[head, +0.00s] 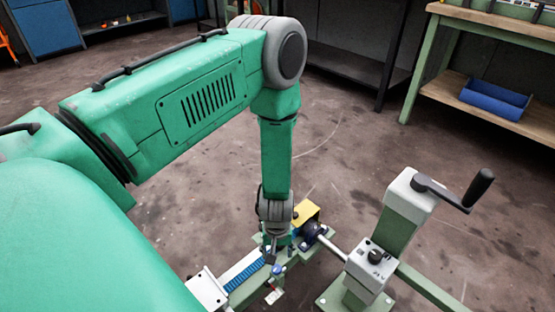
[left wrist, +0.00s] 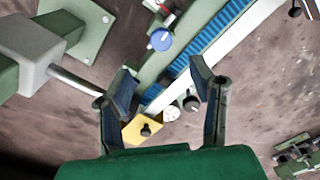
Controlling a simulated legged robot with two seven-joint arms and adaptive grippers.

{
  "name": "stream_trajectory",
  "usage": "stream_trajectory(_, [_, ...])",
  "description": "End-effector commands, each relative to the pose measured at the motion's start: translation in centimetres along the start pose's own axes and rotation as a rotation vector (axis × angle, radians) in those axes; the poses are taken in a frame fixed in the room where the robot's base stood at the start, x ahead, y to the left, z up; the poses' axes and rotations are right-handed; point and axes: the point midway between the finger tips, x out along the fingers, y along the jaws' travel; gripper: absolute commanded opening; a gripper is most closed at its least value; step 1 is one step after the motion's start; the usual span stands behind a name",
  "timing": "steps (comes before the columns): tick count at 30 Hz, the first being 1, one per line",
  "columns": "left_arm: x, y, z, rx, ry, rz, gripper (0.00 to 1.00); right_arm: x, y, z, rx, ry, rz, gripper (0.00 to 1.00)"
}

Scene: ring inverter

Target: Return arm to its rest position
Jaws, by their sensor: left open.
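My left arm comes in from the left and bends down at a grey elbow. My left gripper (head: 277,255) hangs low over the green and white machine, and its fingers are small in the head view. In the left wrist view my left gripper (left wrist: 168,85) has its two dark fingers spread wide, with nothing held between them. Behind the fingers are the blue ribbed strip (left wrist: 180,68), a blue knob (left wrist: 161,40) and a yellow block (left wrist: 143,129). I cannot tell how far the fingertips are from them. My right gripper is not in view.
A green post with a black-handled crank (head: 452,193) stands to the right, joined to the machine by a shaft (head: 331,247). A workbench (head: 500,22) with a blue bin (head: 495,99) on its lower shelf is at upper right. Bare floor lies between.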

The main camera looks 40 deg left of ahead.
Motion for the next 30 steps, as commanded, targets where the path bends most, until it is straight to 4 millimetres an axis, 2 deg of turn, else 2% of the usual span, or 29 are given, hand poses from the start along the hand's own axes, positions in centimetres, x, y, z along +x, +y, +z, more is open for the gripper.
stream_trajectory(3, [-1.5,0.1,-0.1,0.000,0.001,0.001,0.50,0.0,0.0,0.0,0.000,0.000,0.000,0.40])
stream_trajectory(7, [-2.2,0.1,0.0,0.000,0.001,0.001,0.50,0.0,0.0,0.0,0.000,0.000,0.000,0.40])
stream_trajectory(24, [-2.3,0.0,0.0,0.002,0.000,-0.001,0.50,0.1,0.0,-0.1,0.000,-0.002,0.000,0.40])
stream_trajectory(26, [-2.3,-0.4,0.5,0.024,0.003,-0.008,0.50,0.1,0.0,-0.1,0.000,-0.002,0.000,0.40])
stream_trajectory(30, [-2.5,-3.1,3.4,0.197,0.028,-0.050,0.50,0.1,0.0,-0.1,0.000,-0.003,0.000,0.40])
